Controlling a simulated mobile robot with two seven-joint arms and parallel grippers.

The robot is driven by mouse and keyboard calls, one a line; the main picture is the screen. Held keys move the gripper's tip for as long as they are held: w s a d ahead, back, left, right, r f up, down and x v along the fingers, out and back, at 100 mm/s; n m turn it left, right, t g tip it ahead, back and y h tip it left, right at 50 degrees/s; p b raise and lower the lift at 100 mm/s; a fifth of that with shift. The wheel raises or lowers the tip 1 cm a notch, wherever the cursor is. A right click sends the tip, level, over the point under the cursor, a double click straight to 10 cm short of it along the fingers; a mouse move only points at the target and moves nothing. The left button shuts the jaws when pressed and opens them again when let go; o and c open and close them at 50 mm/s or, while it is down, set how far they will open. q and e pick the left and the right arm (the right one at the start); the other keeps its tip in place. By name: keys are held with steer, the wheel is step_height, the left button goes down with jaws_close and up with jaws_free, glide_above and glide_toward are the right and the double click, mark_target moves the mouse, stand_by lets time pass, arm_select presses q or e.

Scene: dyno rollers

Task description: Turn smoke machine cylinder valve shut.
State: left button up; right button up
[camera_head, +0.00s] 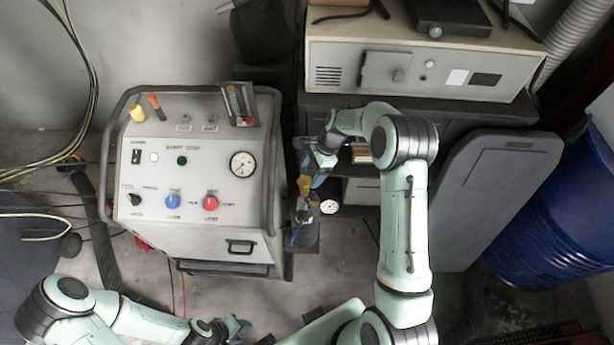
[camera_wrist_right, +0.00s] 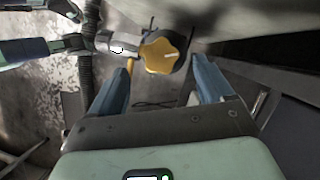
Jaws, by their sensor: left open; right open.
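The smoke machine (camera_head: 190,240) is a grey box with a control panel, left of centre in the head view. At its right side is the cylinder valve's yellow star-shaped knob (camera_head: 304,184). In the right wrist view the knob (camera_wrist_right: 162,56) shows with a grey metal valve body (camera_wrist_right: 117,43) at its left. My right gripper (camera_head: 313,182) is open, with its blue fingers (camera_wrist_right: 160,68) on either side of the knob in the picture; I cannot tell whether they touch it. My left gripper (camera_head: 234,326) is open and empty, low in the head view.
A round gauge (camera_head: 329,207) sits right of the valve. A grey cabinet unit (camera_head: 420,62) stands behind, and a blue drum (camera_head: 560,215) stands at the far right. Cables (camera_head: 85,90) run along the left wall and floor.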

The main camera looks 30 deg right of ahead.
mark_target(305, 181)
steer(key=shift+x, duration=1.7)
steer(key=c, duration=1)
steer(key=m+t, duration=0.1)
steer(key=m, duration=0.1)
steer(key=shift+s+m, duration=0.1)
steer(key=shift+m, duration=0.2)
steer(key=shift+c, duration=0.2)
steer(key=shift+m+t+h, duration=0.3)
steer(key=shift+m+t, duration=0.1)
steer(key=shift+m, duration=0.8)
steer(key=o, duration=1)
steer(key=shift+o, duration=0.2)
